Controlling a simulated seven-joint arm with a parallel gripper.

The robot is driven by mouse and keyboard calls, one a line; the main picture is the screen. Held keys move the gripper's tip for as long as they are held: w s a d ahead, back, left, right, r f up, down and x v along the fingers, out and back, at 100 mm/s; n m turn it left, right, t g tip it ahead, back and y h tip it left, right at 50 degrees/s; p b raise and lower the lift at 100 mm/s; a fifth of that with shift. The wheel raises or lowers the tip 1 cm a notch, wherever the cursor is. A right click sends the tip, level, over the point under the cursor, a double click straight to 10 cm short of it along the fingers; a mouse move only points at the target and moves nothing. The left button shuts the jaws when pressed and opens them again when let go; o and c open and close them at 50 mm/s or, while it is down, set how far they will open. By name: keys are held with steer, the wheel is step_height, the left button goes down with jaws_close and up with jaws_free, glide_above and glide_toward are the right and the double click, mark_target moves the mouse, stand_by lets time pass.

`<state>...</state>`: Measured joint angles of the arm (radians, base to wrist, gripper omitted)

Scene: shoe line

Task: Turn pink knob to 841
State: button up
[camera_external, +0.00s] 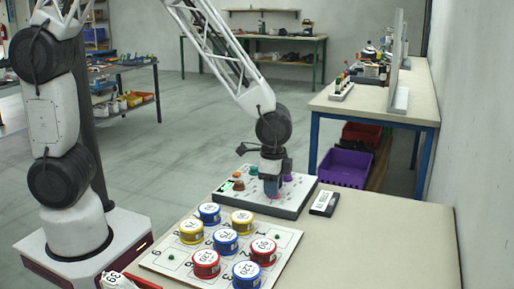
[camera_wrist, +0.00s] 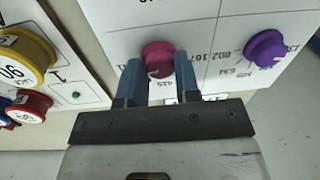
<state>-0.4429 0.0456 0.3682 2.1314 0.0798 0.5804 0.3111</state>
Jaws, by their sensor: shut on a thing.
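The pink knob (camera_wrist: 158,58) sits on a white panel (camera_wrist: 205,22) and shows between my fingers in the wrist view. My gripper (camera_wrist: 157,76) has its two blue fingers on either side of the knob and is shut on it. Printed numbers stand around the knob, partly covered by the fingers; the knob's pointer and the number 841 cannot be made out. In the external view my gripper (camera_external: 271,186) is down over the panel (camera_external: 289,210), and the knob is mostly hidden there.
A purple knob (camera_wrist: 265,48) is to the right on the same panel. An orange knob (camera_external: 239,185) is also on it. A white board (camera_external: 279,266) with several yellow, blue and red round containers lies in front. A small dark device (camera_external: 324,203) lies right of the panel.

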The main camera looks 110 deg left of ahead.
steer(key=shift+n, duration=0.4)
steer(key=o, duration=0.9)
steer(key=shift+o, duration=0.2)
steer(key=shift+r, duration=0.1)
steer(key=shift+d+r, duration=0.2)
steer(key=shift+r, duration=3.65)
